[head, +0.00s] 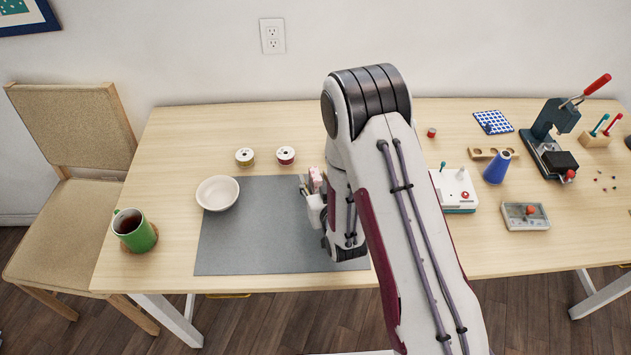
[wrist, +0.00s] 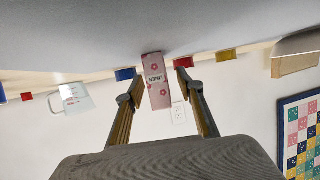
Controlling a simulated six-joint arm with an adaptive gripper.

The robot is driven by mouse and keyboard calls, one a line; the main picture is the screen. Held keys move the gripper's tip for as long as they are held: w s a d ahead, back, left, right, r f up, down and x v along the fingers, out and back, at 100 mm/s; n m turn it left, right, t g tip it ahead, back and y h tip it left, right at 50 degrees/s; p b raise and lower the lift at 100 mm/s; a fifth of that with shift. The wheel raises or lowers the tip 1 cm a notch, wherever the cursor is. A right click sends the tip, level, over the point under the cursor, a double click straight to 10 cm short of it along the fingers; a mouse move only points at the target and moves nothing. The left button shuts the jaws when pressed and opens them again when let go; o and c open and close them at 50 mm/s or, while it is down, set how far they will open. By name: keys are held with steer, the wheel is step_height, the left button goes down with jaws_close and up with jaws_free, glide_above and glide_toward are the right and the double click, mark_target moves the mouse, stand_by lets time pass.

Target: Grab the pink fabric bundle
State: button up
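The pink fabric bundle (wrist: 158,82), with a flowered print and a dark label, stands between the two fingers of my gripper (wrist: 157,76) in the wrist view. The fingers are apart, and a gap shows on each side of the bundle. I cannot tell how deep it sits between them. In the head view a small pink part of the bundle (head: 315,176) shows at my gripper (head: 308,188), over the right part of the grey mat (head: 245,245). My arm hides much of that area.
A white bowl (head: 217,193) sits at the mat's upper left corner, with two spools (head: 286,155) behind it. A green mug (head: 134,231) stands at the left. A white device (head: 456,190) is right of my arm.

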mark_target(316, 174)
steer(key=shift+w, duration=0.1)
steer(key=shift+c, duration=0.5)
steer(key=c, duration=0.9)
steer(key=shift+o, duration=0.2)
steer(key=shift+r, duration=0.15)
steer(key=shift+r, duration=4.75)
